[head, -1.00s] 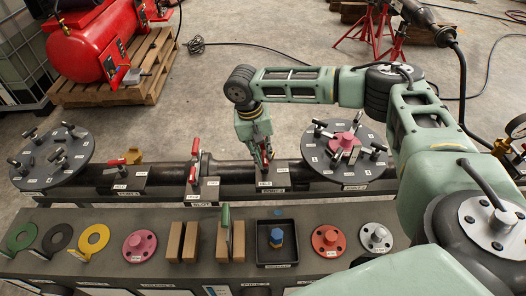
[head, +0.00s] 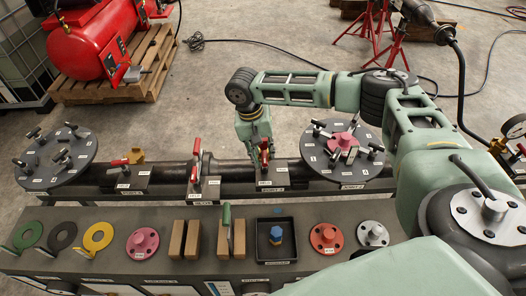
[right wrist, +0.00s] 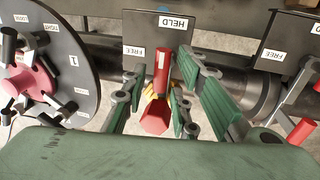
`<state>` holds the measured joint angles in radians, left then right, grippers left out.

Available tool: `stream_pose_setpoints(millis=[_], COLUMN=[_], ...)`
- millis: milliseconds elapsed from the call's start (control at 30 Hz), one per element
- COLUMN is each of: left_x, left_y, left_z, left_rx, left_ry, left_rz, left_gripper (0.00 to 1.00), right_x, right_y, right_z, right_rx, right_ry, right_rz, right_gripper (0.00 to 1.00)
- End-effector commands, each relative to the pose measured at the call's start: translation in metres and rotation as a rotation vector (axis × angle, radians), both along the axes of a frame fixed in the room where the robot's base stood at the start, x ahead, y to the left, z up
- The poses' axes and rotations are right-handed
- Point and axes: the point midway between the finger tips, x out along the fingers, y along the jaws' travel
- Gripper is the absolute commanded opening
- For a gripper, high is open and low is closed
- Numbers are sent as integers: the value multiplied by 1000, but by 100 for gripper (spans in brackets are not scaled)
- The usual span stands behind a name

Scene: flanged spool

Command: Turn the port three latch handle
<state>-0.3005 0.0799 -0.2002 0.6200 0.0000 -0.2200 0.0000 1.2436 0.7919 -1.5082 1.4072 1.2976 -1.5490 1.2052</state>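A red latch handle (head: 264,154) stands on a dark plate on the pipe, left of the right-hand disc. My right gripper (head: 263,161) reaches down over it. In the right wrist view, the red handle (right wrist: 162,75) stands between the green fingers of my right gripper (right wrist: 166,72), with gaps beside it; the fingers look open. The plate behind it (right wrist: 160,30) carries the labels HELD and FREE. The port number labels are too small to read surely. My left gripper is not in view.
Other red handles stand left along the pipe (head: 230,172), at one plate (head: 118,163) and at a flange (head: 196,147). Two discs (head: 310,157) (head: 35,180) with clamps flank the pipe. The front bench (head: 60,212) holds rings, blocks, flanges and a black tray (head: 291,252).

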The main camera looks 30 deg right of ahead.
Motion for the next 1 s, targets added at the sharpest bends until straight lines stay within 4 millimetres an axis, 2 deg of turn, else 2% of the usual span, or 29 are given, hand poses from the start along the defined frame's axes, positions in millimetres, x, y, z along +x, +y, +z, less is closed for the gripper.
stream_pose_setpoints(millis=[300, 433, 567, 800, 1000], left_x=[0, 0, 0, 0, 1], left_y=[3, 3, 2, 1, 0], left_z=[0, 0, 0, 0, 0], left_rx=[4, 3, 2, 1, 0], left_ry=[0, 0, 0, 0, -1], left_rz=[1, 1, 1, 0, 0], left_gripper=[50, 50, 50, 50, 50], right_x=[0, 1, 4, 9, 12], right_y=[1, 2, 6, 14, 19], right_z=[0, 9, 31, 81, 109], right_rx=[1, 2, 3, 2, 2], right_ry=[1, -1, -3, -3, -1], right_rz=[2, 2, 3, 2, 2], right_gripper=[32, 32, 32, 32, 32])
